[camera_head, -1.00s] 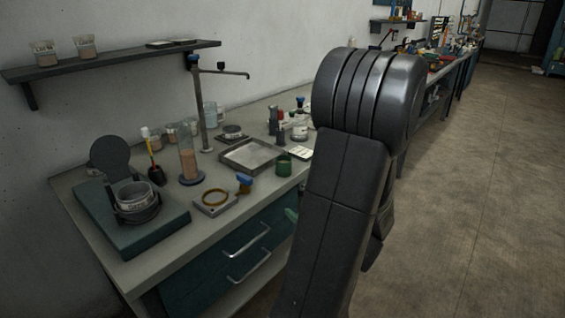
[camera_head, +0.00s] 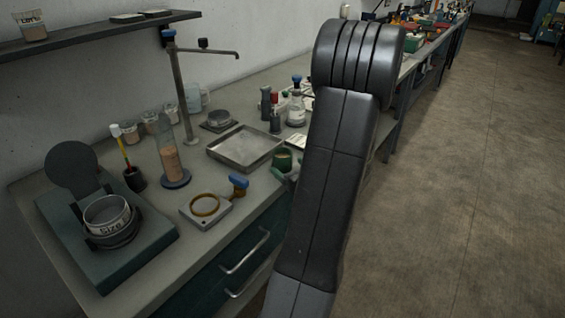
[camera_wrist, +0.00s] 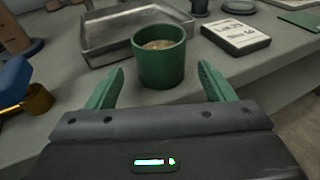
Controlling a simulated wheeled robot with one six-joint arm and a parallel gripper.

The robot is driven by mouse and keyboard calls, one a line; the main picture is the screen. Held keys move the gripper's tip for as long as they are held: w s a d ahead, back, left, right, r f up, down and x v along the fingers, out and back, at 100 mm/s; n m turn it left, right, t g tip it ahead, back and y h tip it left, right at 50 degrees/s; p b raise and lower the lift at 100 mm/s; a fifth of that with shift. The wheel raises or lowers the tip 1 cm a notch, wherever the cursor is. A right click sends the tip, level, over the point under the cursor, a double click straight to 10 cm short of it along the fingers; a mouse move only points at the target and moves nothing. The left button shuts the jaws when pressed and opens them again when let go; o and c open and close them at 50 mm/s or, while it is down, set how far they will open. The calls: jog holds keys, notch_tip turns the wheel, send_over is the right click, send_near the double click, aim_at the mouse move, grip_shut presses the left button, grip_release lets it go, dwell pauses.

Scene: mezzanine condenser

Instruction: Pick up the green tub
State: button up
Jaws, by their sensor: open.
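The green tub (camera_wrist: 160,64) stands upright on the bench near its front edge, with grainy tan contents visible inside. In the head view the tub (camera_head: 283,160) sits just right of the metal tray, partly beside my arm. My gripper (camera_wrist: 160,82) is open, with one green finger on either side of the tub's lower front in the wrist view. The tub appears just ahead of the fingertips, and I cannot tell whether it is between them. In the head view my arm hides most of the gripper.
A shallow metal tray (camera_wrist: 100,40) lies close behind and left of the tub. A labelled scale or card (camera_wrist: 232,37) lies to the right. A blue-handled brass tool (camera_head: 238,186) and a ring on a square plate (camera_head: 190,213) lie left along the front.

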aim_at(287, 165)
jog(key=x, duration=0.5)
jog(key=shift+w+p, duration=0.1)
jog(key=shift+p, duration=0.25)
jog(key=c, duration=1.1)
jog(key=shift+r+p, duration=0.55)
jog(key=shift+r, duration=4.4)
